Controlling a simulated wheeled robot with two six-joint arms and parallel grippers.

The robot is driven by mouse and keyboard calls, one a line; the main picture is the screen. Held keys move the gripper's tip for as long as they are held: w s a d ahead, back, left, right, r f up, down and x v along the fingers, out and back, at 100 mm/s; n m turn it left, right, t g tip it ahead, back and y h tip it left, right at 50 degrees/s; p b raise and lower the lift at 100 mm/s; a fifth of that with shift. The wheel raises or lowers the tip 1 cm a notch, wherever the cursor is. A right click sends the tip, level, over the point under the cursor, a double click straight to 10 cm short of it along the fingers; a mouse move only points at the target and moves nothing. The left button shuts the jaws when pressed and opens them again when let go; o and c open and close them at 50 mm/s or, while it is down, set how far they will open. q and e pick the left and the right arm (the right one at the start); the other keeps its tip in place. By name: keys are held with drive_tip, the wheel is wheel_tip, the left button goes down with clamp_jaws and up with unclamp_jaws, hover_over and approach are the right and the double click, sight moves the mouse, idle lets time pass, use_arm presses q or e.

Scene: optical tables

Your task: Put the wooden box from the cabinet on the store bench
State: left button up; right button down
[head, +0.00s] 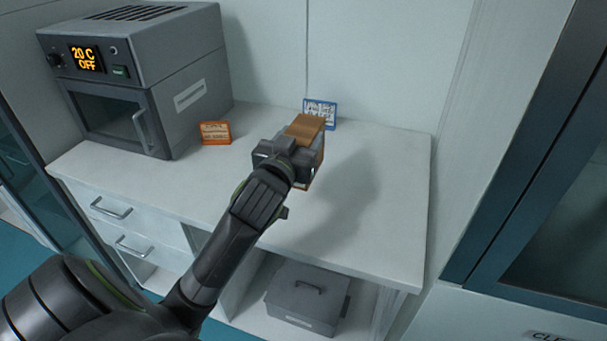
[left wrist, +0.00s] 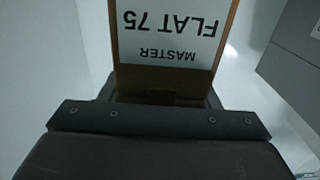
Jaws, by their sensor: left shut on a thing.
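The wooden box (head: 308,129) is brown and sits in my left gripper (head: 290,158), over the right half of the white bench (head: 387,205). My left gripper is shut on it. In the left wrist view the wooden box (left wrist: 128,75) fills the space ahead of the gripper (left wrist: 165,100), with a white label reading "MASTER FLAT 75" upside down. The gripper hides part of the box in the head view, and I cannot tell whether its underside touches the bench. My right gripper is not in view.
A grey oven (head: 150,75) reading "20 C OFF" stands at the bench's left. An orange sign (head: 215,133) and a blue sign (head: 321,113) stand near the back. A grey case (head: 306,297) sits on the lower shelf. A dark-framed cabinet (head: 520,150) stands right. The bench's right part is clear.

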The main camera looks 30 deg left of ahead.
use_arm(q)
wheel_tip(320, 180, down, 5)
drive_tip(key=shift+r+b, duration=0.1)
drive_tip(key=shift+b, duration=0.25)
drive_tip(key=shift+f+b, duration=0.35)
drive_tip(key=shift+f, duration=2.05)
drive_tip(key=shift+f, duration=0.1)
drive_tip(key=o, duration=1.3)
drive_tip(key=shift+b+v, duration=0.6)
drive_tip(key=shift+v, duration=5.45)
